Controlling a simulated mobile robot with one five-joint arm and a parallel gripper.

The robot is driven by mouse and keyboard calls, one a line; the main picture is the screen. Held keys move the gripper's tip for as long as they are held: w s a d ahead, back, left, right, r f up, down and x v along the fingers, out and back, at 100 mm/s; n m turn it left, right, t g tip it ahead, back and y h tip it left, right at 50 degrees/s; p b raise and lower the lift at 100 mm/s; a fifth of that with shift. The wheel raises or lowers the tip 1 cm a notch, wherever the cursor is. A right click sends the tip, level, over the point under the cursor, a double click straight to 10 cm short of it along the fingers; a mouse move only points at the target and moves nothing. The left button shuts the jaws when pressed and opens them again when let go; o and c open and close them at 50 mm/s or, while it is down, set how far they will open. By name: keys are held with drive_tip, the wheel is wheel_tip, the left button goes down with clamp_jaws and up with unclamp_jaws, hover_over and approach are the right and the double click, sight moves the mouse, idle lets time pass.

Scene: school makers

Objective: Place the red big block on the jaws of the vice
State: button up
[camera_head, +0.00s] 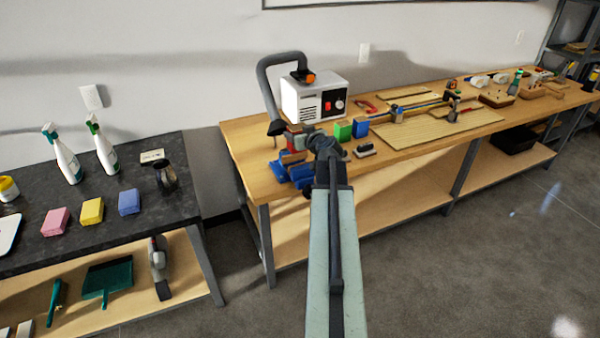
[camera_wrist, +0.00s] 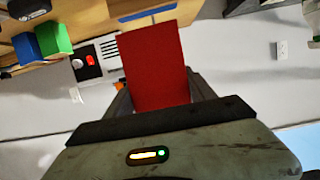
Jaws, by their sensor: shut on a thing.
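The red big block (camera_wrist: 155,68) fills the middle of the wrist view, between the two fingers of my gripper (camera_wrist: 158,92). My gripper is shut on it. In the head view, my gripper (camera_head: 302,142) is over the left end of the wooden workbench, and my own arm hides much of it and the block. The blue vice (camera_head: 284,173) is at the bench's front left corner, just below and left of my gripper, partly covered by my arm. I cannot tell whether the block touches its jaws.
A green block (camera_head: 342,131) and a blue block (camera_head: 360,128) stand right of my gripper. A white machine (camera_head: 312,97) with a grey hose stands behind. Boards and tools cover the workbench (camera_head: 415,148) farther right. A dark table (camera_head: 115,213) with bottles and sponges stands left, across a gap.

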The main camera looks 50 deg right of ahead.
sight(298, 155)
wheel_tip(298, 155, down, 10)
drive_tip(key=b, duration=1)
drive_tip(key=shift+f, duration=0.15)
drive_tip(key=shift+r, duration=0.25)
drive_tip(key=shift+f, duration=0.25)
drive_tip(key=o, duration=1.7)
drive_tip(key=shift+r, duration=0.1)
